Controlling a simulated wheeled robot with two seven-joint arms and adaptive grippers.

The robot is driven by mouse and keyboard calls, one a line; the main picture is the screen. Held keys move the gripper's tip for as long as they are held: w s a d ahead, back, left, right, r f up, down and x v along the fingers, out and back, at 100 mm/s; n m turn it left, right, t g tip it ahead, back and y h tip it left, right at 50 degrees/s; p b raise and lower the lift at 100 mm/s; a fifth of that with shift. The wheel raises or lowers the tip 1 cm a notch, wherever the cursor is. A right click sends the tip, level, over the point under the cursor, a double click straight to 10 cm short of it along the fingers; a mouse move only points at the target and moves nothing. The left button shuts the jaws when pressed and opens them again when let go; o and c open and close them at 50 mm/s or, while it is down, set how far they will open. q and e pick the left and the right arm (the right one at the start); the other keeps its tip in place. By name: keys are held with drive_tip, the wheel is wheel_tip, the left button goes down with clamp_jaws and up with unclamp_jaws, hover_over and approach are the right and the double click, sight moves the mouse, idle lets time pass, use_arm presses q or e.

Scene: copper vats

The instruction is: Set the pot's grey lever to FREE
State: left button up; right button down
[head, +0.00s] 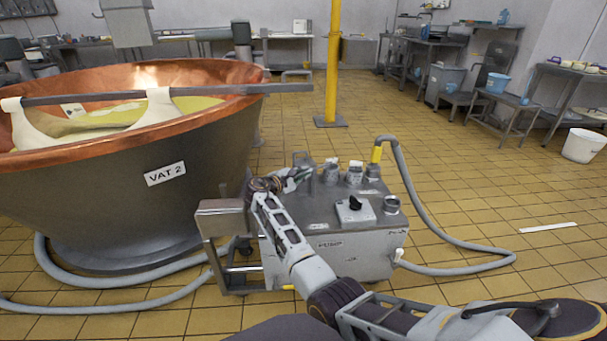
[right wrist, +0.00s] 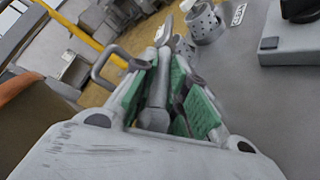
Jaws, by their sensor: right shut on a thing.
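The grey pump unit (head: 335,243) stands beside VAT 2, with several small pots on its top, one of them a pot (head: 331,175) near my right gripper. My right gripper (head: 298,178) is over the unit's back left part. In the right wrist view its green-padded fingers (right wrist: 164,92) are closed around a grey lever (right wrist: 156,98), one finger on each side. A perforated grey pot (right wrist: 204,24) stands just beyond the fingers, with a small label (right wrist: 238,14) beside it. I cannot read the label or tell the lever's setting. My left gripper is not in view.
A box with a black knob (head: 355,203) sits on the unit's top. A grey loop handle (right wrist: 112,68) stands left of the fingers. Copper VAT 2 (head: 165,173) is close on the left. A grey hose (head: 410,190) arcs on the right. Open tiled floor lies beyond.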

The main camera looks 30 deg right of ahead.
idle(0.5)
drive_tip(key=c, duration=1.4)
unclamp_jaws()
drive_tip(key=shift+c, duration=0.2)
wheel_tip(320, 180, up, 10)
drive_tip(key=shift+a+r, duration=0.1)
drive_tip(key=shift+r, duration=0.05)
drive_tip(key=shift+w, duration=0.1)
